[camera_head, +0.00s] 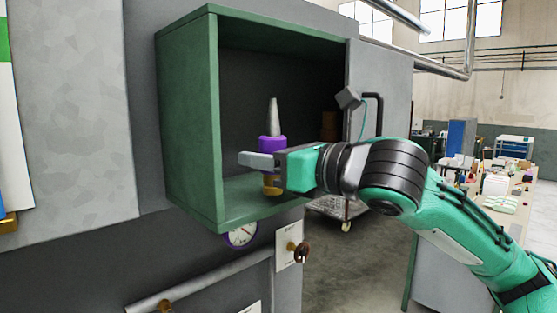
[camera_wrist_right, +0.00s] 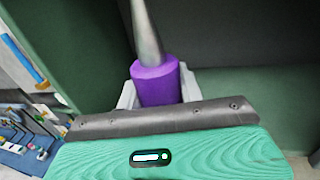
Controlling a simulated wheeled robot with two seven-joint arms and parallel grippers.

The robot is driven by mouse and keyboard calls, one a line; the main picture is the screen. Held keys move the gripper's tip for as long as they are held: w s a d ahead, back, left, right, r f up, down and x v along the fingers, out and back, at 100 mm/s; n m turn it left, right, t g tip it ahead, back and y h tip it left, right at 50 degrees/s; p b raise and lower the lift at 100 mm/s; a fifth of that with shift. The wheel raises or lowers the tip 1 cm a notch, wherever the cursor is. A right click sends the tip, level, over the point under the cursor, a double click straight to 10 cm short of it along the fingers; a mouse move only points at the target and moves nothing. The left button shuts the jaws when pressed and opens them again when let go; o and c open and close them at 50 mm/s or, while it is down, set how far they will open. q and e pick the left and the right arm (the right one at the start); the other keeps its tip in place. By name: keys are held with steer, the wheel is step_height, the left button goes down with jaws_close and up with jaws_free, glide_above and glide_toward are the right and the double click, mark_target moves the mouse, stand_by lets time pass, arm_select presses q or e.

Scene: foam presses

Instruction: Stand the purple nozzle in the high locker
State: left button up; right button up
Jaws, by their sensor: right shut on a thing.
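The purple nozzle (camera_head: 271,147) has a grey metal cone on top, a purple collar and a brass-coloured base. It is upright in front of and partly within the opening of the green high locker (camera_head: 190,130). My right gripper (camera_head: 262,161) is shut on the nozzle and hides part of its lower body. In the right wrist view the purple collar (camera_wrist_right: 157,84) sits between the fingers, with the cone rising from it. The brass base shows just above the locker floor (camera_head: 240,205); I cannot tell whether it touches. My left gripper is not in view.
The locker's door (camera_head: 385,85) with a dark handle stands open at the right. Stacked brown things (camera_head: 329,125) show behind the gripper. A round gauge (camera_head: 241,235) and pipes are below the locker. A cluttered bench (camera_head: 500,195) stands far right.

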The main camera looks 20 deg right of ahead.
steer(key=x, duration=0.4)
steer(key=d+x, duration=0.1)
steer(key=x, duration=0.1)
steer(key=shift+w+a, duration=0.1)
steer(key=shift+w, duration=0.3)
steer(key=shift+f, duration=0.35)
steer(key=o, duration=1.2)
steer(key=shift+f, duration=0.1)
